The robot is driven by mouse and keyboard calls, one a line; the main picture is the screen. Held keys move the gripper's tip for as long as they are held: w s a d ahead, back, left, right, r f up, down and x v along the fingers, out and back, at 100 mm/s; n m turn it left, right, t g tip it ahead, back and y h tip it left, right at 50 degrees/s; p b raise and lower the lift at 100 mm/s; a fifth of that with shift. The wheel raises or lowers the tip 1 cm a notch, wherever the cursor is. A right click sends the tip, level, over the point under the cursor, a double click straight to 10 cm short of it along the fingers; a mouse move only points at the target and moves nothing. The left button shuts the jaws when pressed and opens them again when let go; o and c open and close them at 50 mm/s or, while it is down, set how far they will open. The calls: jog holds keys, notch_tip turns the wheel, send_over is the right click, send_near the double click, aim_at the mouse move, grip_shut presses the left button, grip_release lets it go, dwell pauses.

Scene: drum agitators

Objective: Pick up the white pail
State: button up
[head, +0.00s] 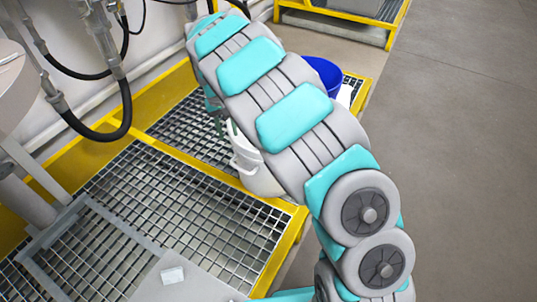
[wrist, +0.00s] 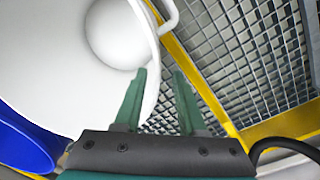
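The white pail (head: 252,172) stands on the grating beside a yellow frame bar, partly hidden behind my arm in the head view. In the wrist view the pail (wrist: 60,75) fills the upper left, with its round inner bottom and a white handle part at its rim showing. My gripper (wrist: 160,75) has two green fingers spread apart. The left finger overlaps the pail's inside and the pail's near rim edge lies between the fingers. I cannot tell whether either finger touches it. In the head view the fingers (head: 225,125) show only partly beside my arm.
A blue bucket (head: 325,75) stands behind my arm; it also shows in the wrist view (wrist: 25,145), close to the pail. Yellow-framed grating (head: 185,215) spreads at left. Hoses (head: 105,130) hang by the wall. Open concrete floor (head: 455,130) lies at right.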

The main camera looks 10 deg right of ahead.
jog(key=shift+w+d+f+p, duration=0.1)
jog(key=shift+d+f+p, duration=0.05)
jog(key=shift+f, duration=1.15)
jog(key=shift+w+d+f+p, duration=0.1)
jog(key=shift+d+f+p, duration=0.1)
jog(key=shift+f, duration=1.1)
jog(key=shift+d+f+p, duration=0.1)
jog(key=shift+d+f, duration=0.05)
jog(key=shift+f, duration=1.15)
grip_shut()
